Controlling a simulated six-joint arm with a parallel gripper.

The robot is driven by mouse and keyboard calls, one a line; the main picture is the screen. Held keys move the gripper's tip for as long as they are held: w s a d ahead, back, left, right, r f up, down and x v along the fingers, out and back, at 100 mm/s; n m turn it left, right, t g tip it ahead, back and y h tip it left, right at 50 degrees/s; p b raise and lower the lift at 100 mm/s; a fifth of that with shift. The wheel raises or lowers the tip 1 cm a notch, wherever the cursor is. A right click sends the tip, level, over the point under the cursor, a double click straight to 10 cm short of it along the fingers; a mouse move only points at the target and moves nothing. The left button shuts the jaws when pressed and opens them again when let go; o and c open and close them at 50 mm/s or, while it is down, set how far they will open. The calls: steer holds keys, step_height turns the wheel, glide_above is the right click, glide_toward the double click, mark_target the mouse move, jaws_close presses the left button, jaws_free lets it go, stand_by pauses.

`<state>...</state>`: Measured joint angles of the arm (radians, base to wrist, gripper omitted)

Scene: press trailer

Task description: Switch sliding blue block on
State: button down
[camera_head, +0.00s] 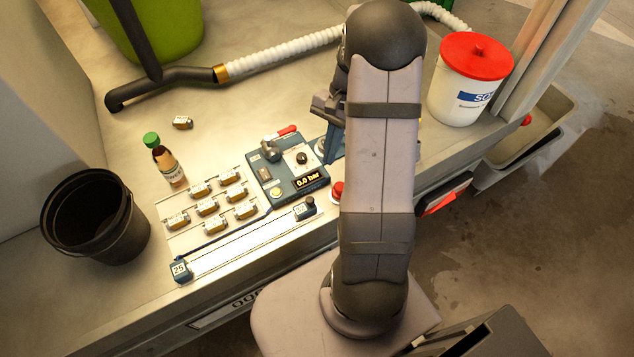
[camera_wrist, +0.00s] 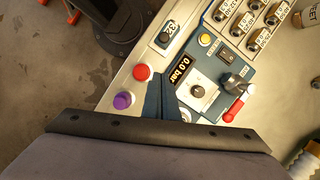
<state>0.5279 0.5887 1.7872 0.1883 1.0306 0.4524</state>
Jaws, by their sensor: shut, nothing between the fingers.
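A small blue block marked 32 (camera_head: 304,208) is at the right end of a long pale rail (camera_head: 245,240); it also shows in the wrist view (camera_wrist: 167,34). Another blue block, marked 26 (camera_head: 180,270), is at the rail's left end. I cannot tell which of them slides. My gripper (camera_head: 331,150) is shut and empty, pointing down by the right side of the blue control panel (camera_head: 285,198), partly hidden by my arm. In the wrist view its narrow blue-grey fingers (camera_wrist: 160,80) show between the panel and the red button.
The panel has a display reading 0.0 bar (camera_wrist: 182,69), a knob (camera_wrist: 197,91) and a red-handled lever (camera_wrist: 234,105). A red button (camera_wrist: 142,72) and a purple button (camera_wrist: 123,100) are nearby. Several labelled small blocks (camera_head: 207,207), a bottle (camera_head: 166,163) and a black bucket (camera_head: 95,220) stand left.

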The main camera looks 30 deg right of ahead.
steer(key=a+f, duration=0.1)
steer(key=f, duration=0.1)
steer(key=s+a+f+p, duration=0.1)
steer(key=a+f, duration=0.1)
steer(key=s+a+f+p, duration=0.1)
steer(key=f, duration=0.1)
steer(key=shift+s+a+f, duration=0.1)
steer(key=shift+a+f, duration=0.05)
steer(key=shift+f, duration=0.25)
steer(key=shift+s+a+f, duration=0.2)
steer(key=shift+s+a, duration=0.05)
steer(key=shift+a, duration=0.25)
steer(key=shift+a, duration=0.1)
steer(key=a+p, duration=0.2)
steer(key=a, duration=2.1)
steer(key=shift+s+a, duration=0.1)
